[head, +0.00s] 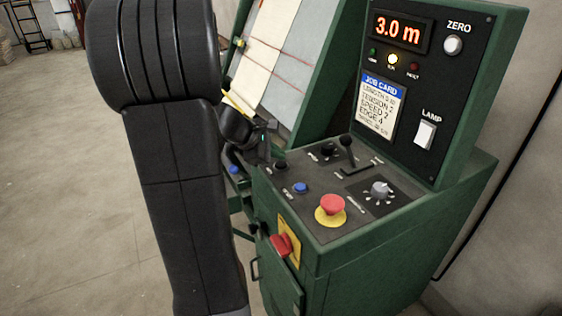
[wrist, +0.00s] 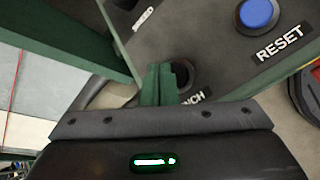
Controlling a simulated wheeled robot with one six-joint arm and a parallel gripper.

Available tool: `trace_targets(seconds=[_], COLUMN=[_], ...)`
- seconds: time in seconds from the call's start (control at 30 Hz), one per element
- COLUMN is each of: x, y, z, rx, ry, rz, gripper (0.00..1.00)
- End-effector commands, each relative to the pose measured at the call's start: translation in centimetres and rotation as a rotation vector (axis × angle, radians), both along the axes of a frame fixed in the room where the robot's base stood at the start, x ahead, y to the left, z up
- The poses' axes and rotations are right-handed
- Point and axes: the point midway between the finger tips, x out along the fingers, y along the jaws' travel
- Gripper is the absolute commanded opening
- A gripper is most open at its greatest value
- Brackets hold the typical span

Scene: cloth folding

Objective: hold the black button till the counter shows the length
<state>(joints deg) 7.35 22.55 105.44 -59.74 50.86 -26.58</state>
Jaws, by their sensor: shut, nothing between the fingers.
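The black button (head: 281,165) is on the sloped panel, left of the counter housing. In the wrist view the black button (wrist: 186,74) sits partly behind my fingers, beside a label ending in "NCH". My gripper (wrist: 160,70) is shut and empty, its fingertips over or against the button's edge; I cannot tell whether they press it. In the head view my gripper (head: 268,155) is dark and just behind the button. The counter (head: 397,30) reads 3.0 m in orange. The job card (head: 380,105) lists a length, but its figure is too blurred to read surely.
A blue reset button (wrist: 258,14) is close by. A red mushroom button (head: 332,205), a dial (head: 380,192) and a black lever (head: 348,150) are on the same panel. Cloth (head: 262,50) lies on the green frame behind.

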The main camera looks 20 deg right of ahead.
Motion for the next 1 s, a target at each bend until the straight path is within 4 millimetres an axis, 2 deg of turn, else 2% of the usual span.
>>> trace_targets(seconds=[0.37,0.83,1.0], x=[0.0,0.0,0.0], y=[0.0,0.0,0.0], z=[0.3,4.7,5.3], rx=[0.000,0.000,0.001], ry=[0.000,-0.002,0.000], rz=[0.000,0.000,0.001], gripper=[0.00,0.00,0.00])
